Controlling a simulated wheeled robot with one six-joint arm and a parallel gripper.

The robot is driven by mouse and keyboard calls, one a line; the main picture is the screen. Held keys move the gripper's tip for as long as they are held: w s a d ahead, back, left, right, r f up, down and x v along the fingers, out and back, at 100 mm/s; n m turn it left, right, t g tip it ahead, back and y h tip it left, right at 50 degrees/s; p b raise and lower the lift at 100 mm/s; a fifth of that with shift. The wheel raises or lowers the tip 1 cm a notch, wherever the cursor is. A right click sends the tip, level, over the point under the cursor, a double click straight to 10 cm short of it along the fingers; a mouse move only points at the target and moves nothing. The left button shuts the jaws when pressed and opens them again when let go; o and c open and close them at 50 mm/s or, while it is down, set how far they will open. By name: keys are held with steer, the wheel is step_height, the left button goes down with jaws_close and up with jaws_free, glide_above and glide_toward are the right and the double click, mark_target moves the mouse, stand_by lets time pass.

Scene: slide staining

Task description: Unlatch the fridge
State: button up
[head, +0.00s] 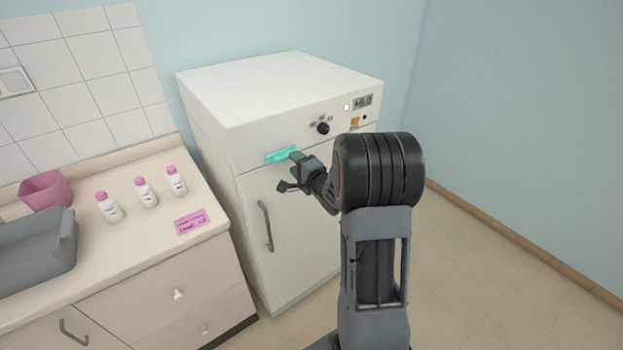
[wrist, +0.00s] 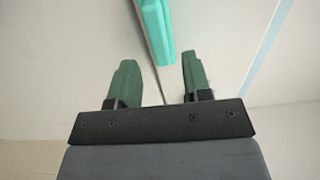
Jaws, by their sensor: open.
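The white fridge (head: 290,215) stands against the wall with its door closed. A teal latch (head: 279,155) sits at the top left of the door, across the seam below the control panel. In the wrist view the teal latch (wrist: 155,30) lies ahead of my fingertips, between their lines. My gripper (head: 290,170) is at the latch's right end in the head view. In the wrist view my gripper (wrist: 160,80) has its two green fingers apart with nothing between them. The fingers look close to the latch; I cannot tell whether they touch it.
A grey vertical handle (head: 265,226) is on the fridge door. A knob (head: 323,128) and a display (head: 362,102) are on the panel above. The counter (head: 140,245) at left holds several bottles, a pink tub (head: 46,190) and a grey tray (head: 35,250). Floor at right is clear.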

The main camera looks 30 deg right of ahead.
steer(key=s+d+b, duration=0.1)
steer(key=s, duration=0.8)
steer(key=shift+s, duration=0.3)
steer(key=s+d+f+n+g+h, duration=0.5)
steer(key=s+f+n+g+h, duration=0.15)
steer(key=f+g, duration=0.3)
steer(key=s+a+r+n+g+y, duration=0.2)
steer(key=s+a+r+n, duration=0.3)
steer(key=a, duration=0.5)
steer(key=s+a+r+n+g+y, duration=0.2)
steer(key=s+a+r+n, duration=0.3)
steer(key=a, duration=0.4)
steer(key=shift+a+r+y, duration=0.25)
steer(key=shift+a+y, duration=0.1)
